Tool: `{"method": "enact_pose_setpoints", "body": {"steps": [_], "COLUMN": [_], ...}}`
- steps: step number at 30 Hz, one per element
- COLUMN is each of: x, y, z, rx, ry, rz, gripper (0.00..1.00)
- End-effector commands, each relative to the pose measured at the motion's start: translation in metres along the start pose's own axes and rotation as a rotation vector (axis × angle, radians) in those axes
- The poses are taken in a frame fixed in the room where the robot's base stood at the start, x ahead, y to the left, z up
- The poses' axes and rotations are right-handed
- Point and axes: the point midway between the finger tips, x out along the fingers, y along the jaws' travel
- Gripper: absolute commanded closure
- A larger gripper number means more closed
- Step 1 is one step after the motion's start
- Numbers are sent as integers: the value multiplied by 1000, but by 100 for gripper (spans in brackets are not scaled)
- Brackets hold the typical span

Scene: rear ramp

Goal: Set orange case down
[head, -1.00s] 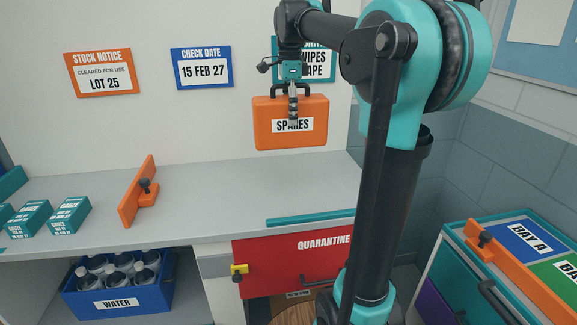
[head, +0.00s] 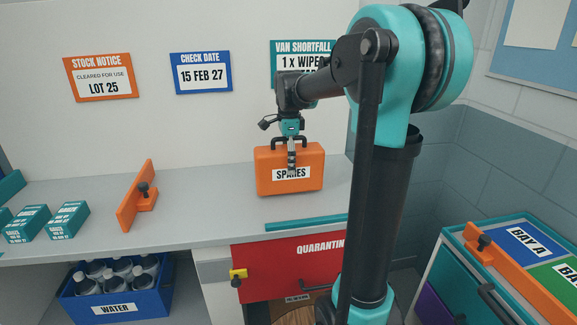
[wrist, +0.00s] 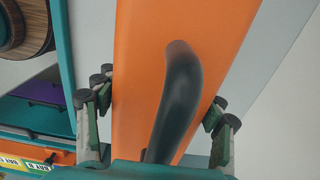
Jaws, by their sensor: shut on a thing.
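The orange case (head: 262,181) with a black handle and a white SPARES label is upright at the grey counter (head: 215,195). My gripper (head: 291,160) comes from above and is shut on the case, with one finger showing in front of its face. In the wrist view the gripper's fingers (wrist: 155,115) stand on either side of the orange case (wrist: 205,30), with the dark handle (wrist: 180,100) between them. The case's base appears at or just above the counter; I cannot tell whether it touches.
A teal strip (head: 305,222) runs along the counter's front edge below the case. Teal boxes (head: 68,220) sit at far left. A red QUARANTINE drawer (head: 285,266) is below.

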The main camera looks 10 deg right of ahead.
Motion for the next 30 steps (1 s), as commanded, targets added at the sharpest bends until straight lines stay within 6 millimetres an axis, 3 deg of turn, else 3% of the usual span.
{"method": "enact_pose_setpoints", "body": {"steps": [4,15,16,20,30], "x": [14,17,17,17,16], "y": [0,0,0,0,0], "z": [0,0,0,0,0], "rx": [0,0,0,0,0], "ry": [0,0,0,0,0], "rz": [0,0,0,0,0], "gripper": [92,92,28,12,11]}}
